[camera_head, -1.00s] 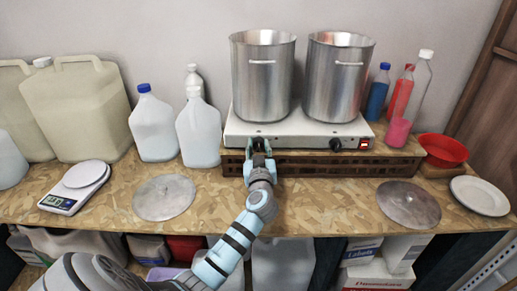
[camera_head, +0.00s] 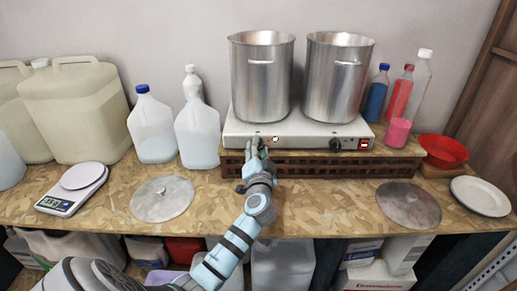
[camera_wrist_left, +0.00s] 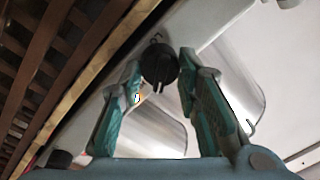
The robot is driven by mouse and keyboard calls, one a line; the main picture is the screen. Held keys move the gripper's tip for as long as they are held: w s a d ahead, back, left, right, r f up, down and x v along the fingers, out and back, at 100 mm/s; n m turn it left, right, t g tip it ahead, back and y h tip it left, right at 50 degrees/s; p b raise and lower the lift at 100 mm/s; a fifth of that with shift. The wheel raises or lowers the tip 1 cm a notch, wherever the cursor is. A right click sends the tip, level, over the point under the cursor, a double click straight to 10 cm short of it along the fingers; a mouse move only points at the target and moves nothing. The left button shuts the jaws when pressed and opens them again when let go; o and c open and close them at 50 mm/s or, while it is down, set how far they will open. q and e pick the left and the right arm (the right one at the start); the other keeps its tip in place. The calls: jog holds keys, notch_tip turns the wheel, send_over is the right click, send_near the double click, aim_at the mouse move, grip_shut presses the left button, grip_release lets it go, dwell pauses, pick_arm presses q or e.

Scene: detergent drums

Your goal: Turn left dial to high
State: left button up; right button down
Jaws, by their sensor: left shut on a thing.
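The two-burner hot plate (camera_head: 300,129) is a white unit on a slatted brown crate. Its left dial is a round black knob (camera_wrist_left: 159,64) in the left wrist view, with a small pale mark on its lower edge. My left gripper (camera_head: 256,147) reaches the front panel from below and hides most of that dial in the head view. In the wrist view its two teal fingers (camera_wrist_left: 160,72) are on either side of the knob, shut on it. The right dial (camera_head: 335,144) is black, beside a red switch (camera_head: 364,144). My right gripper is out of view.
Two steel pots (camera_head: 262,80) stand on the hot plate. The brown crate (camera_head: 310,166) lies just under my left gripper. White jugs (camera_head: 198,135) stand close on the left, and a round metal lid (camera_head: 162,198) lies on the worktop. Bottles and a red bowl (camera_head: 443,150) are at the right.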

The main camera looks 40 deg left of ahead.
pick_arm(q)
jog(key=shift+f+m, duration=0.2)
jog(key=shift+m, duration=1.1)
jog(key=o, duration=1.2)
jog(key=shift+c, duration=0.2)
jog(key=v, duration=1.2)
jog(key=shift+a, duration=0.15)
